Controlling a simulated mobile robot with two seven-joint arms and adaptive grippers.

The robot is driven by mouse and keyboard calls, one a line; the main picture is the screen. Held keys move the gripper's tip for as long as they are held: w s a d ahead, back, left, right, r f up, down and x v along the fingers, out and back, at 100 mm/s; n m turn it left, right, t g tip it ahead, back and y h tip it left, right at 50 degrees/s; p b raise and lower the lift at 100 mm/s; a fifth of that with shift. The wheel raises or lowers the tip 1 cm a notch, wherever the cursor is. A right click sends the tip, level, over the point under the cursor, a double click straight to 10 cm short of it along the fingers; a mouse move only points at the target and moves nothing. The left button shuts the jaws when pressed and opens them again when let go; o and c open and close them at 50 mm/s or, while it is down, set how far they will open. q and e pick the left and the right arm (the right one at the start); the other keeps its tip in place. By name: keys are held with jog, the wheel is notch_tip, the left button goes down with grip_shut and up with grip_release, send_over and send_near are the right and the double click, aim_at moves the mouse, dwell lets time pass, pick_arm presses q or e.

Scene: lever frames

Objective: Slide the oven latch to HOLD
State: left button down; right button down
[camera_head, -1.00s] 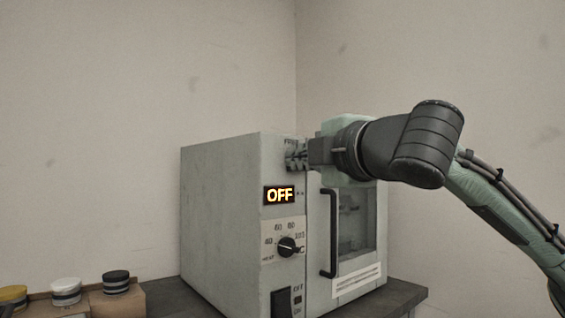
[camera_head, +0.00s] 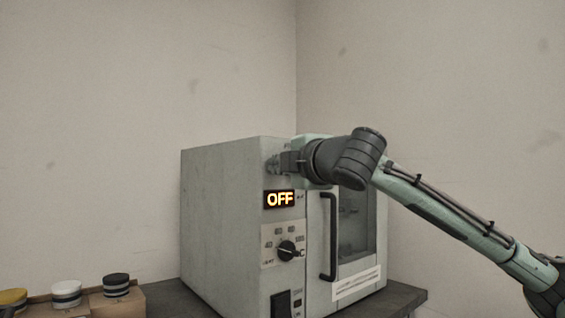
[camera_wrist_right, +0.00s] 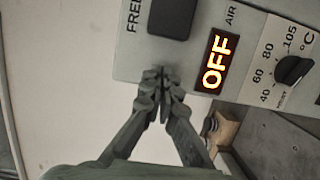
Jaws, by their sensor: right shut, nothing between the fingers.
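The oven (camera_head: 225,215) stands on a dark counter with its front panel facing right of centre. The latch (camera_wrist_right: 172,18) shows in the right wrist view as a dark block beside the word FREE, cut by the top edge; no HOLD label is visible. In the head view my right gripper and wrist cover the latch area. My right gripper (camera_head: 273,165) is shut and empty at the panel's upper left edge. In the right wrist view its closed fingertips (camera_wrist_right: 164,88) sit just below the latch in the picture, with a gap between. My left gripper is not in view.
The lit display (camera_head: 279,198) reads OFF, with the temperature dial (camera_head: 287,250) below it. A black door handle (camera_head: 330,236) stands out right of the panel. Several round-lidded jars (camera_head: 66,293) stand at lower left. Bare walls lie behind.

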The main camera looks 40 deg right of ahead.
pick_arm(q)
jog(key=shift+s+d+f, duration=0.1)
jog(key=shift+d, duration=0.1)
pick_arm(e)
jog(key=d, duration=0.2)
jog(key=shift+d, duration=0.4)
